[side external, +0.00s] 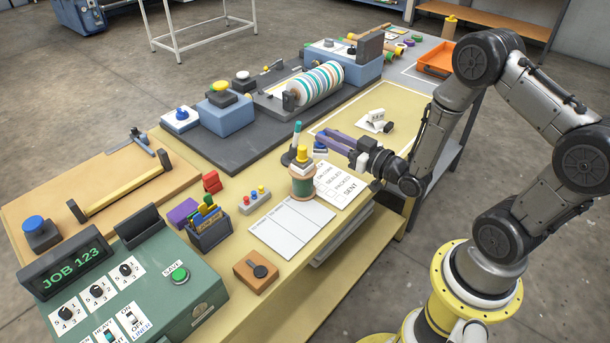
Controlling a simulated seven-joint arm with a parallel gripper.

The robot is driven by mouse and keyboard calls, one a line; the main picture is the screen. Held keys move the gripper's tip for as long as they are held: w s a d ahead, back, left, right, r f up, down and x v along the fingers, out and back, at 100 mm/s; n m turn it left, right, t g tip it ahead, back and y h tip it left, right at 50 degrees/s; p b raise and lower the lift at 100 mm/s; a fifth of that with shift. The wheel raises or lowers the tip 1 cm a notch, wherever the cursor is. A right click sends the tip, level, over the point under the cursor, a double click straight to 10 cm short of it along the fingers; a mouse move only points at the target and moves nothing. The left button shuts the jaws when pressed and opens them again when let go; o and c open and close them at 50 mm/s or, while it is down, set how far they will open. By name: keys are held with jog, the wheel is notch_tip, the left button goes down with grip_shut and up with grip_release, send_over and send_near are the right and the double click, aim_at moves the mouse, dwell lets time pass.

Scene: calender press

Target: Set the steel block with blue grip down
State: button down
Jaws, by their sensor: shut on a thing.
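My gripper (336,143) reaches in from the right over the yellow worktable. Its purple-grey fingers are shut on a small light-grey block with blue on top (320,150), which looks like the steel block with blue grip. The fingers partly hide the block.
A dark stand with a teal-tipped pen (295,142) is close to the block's left. Printed cards (340,185) lie in front of it. A white clamp-like piece (375,121) stands on the outlined tan area (400,105) behind. The bench surface (245,165) further left is partly bare.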

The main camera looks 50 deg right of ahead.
jog(key=shift+s, duration=0.1)
jog(key=s+d+r+m+g+h, duration=0.15)
jog(key=s+d+h, duration=0.25)
jog(key=d, duration=0.4)
jog(key=s+d+r+m+g+h, duration=0.1)
jog(key=s+d+r+m+h, duration=0.15)
jog(key=s+d, duration=0.45)
jog(key=s+d+r+m+g+h, duration=0.1)
jog(key=s+d+r+m+h, duration=0.2)
jog(key=d, duration=0.7)
jog(key=shift+h, duration=0.55)
jog(key=w+d+f, duration=1)
jog(key=f, duration=0.1)
jog(key=shift+w+d, duration=0.1)
jog(key=shift+d, duration=0.1)
jog(key=shift+f, duration=1.55)
jog(key=shift+f, duration=0.15)
